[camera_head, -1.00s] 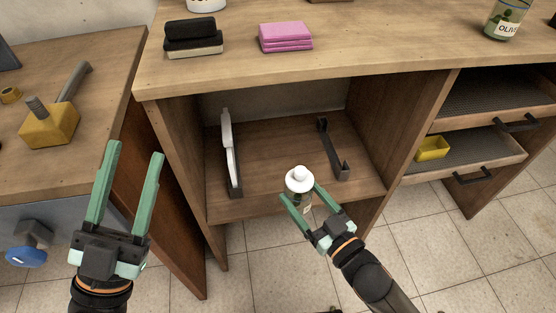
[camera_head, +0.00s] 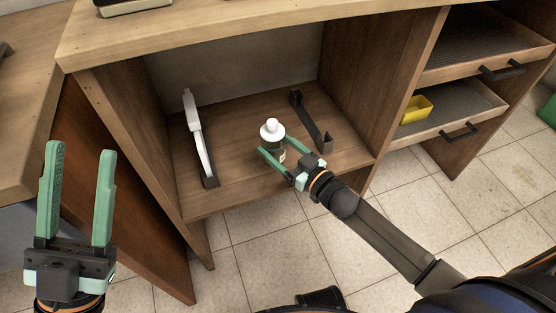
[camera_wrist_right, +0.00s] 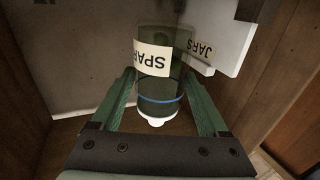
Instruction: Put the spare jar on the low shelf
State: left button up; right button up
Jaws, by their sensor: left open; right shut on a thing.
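The spare jar (camera_head: 272,134) has a white cap and dark greenish glass. Its label reads SPAR in the right wrist view (camera_wrist_right: 155,60), with the last part cut off. My right gripper (camera_head: 276,150) is shut on the jar, one finger on each side. The jar is upright inside the cabinet, over the low shelf (camera_head: 235,128), between a white-faced holder and a dark bracket. I cannot tell whether its base touches the board. My left gripper (camera_head: 80,152) is open and empty, left of the cabinet.
The white-faced holder (camera_head: 197,135) stands left of the jar; its JARS sign (camera_wrist_right: 212,48) shows in the wrist view. The dark bracket (camera_head: 311,120) is to the right. Cabinet walls close in both sides. A yellow box (camera_head: 416,109) sits in a drawer at right.

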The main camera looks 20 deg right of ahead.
aim_at(278, 155)
jog(key=shift+w+d+f+b, duration=0.2)
jog(key=shift+w+f+b, duration=0.15)
jog(key=shift+w+f, duration=0.25)
jog(key=shift+w+d+f+b, duration=0.2)
jog(key=shift+w+f+b, duration=0.1)
jog(key=shift+w+f, duration=0.25)
notch_tip(278, 155, down, 4)
jog(key=b, duration=0.2)
jog(key=shift+r+b, duration=0.15)
jog(key=shift+b, duration=0.15)
pick_arm(q)
jog(key=f, duration=0.5)
jog(key=shift+w+d+f, duration=0.1)
jog(key=shift+w+d, duration=0.05)
jog(key=shift+d, duration=0.2)
pick_arm(e)
jog(key=shift+r, duration=0.15)
jog(key=o, duration=1.2)
jog(key=shift+f, duration=0.25)
jog(key=o, duration=0.4)
jog(key=shift+c, duration=0.2)
